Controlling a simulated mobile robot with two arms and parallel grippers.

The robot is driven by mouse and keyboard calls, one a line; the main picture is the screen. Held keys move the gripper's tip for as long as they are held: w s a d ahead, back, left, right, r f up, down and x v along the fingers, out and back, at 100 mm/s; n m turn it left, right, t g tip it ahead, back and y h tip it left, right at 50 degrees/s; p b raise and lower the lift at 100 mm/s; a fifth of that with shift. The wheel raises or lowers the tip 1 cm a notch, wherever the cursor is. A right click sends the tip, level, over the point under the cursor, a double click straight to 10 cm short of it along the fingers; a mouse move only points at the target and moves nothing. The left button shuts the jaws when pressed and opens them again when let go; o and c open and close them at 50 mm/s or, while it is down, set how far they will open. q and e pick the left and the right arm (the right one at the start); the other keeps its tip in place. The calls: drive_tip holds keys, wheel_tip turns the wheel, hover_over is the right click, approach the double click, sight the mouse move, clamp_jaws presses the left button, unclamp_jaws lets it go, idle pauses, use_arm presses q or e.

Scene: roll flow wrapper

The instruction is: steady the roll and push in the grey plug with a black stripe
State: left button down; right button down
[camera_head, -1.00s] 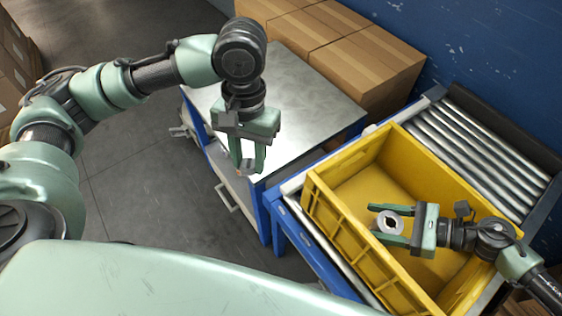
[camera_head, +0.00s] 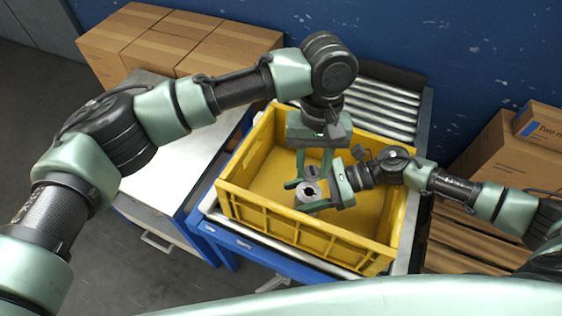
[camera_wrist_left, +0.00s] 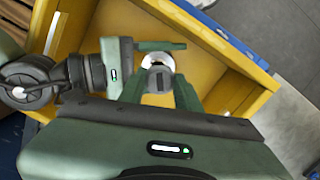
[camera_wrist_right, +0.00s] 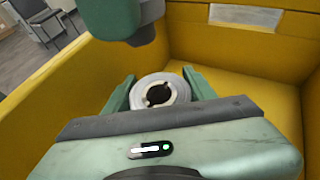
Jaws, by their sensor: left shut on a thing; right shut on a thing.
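The roll (camera_head: 308,194) is a light grey ring with a dark centre hole. My right gripper (camera_head: 297,196) is shut on it, inside the yellow crate's outline. The right wrist view shows the roll (camera_wrist_right: 175,90) between the fingers, its notched hole facing up and open. My left gripper (camera_head: 313,176) points down just above and behind the roll. It is shut on a small grey plug (camera_head: 312,170), which also shows between the fingers in the left wrist view (camera_wrist_left: 158,82). The plug looks close to the roll but apart from it. I cannot make out its black stripe.
The yellow crate (camera_head: 240,200) stands on a roller conveyor (camera_head: 385,105), its walls around both grippers. A metal-topped table (camera_head: 150,195) stands left. Cardboard boxes (camera_head: 165,45) stand behind it and more boxes (camera_head: 500,160) at right.

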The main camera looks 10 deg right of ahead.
use_arm(q)
drive_tip(key=shift+f, duration=2.4)
drive_tip(key=shift+s+f, duration=0.1)
drive_tip(key=shift+f, duration=0.9)
use_arm(e)
drive_tip(key=shift+r, duration=0.1)
use_arm(q)
drive_tip(key=c, duration=0.9)
unclamp_jaws()
drive_tip(key=shift+d+r, duration=0.1)
use_arm(e)
drive_tip(key=shift+a, duration=0.1)
use_arm(q)
drive_tip(key=shift+r, duration=0.25)
drive_tip(key=r, duration=0.3)
drive_tip(key=w+r, duration=0.1)
drive_tip(key=r, duration=0.7)
drive_tip(key=shift+w+r, duration=0.15)
drive_tip(key=shift+w, duration=0.15)
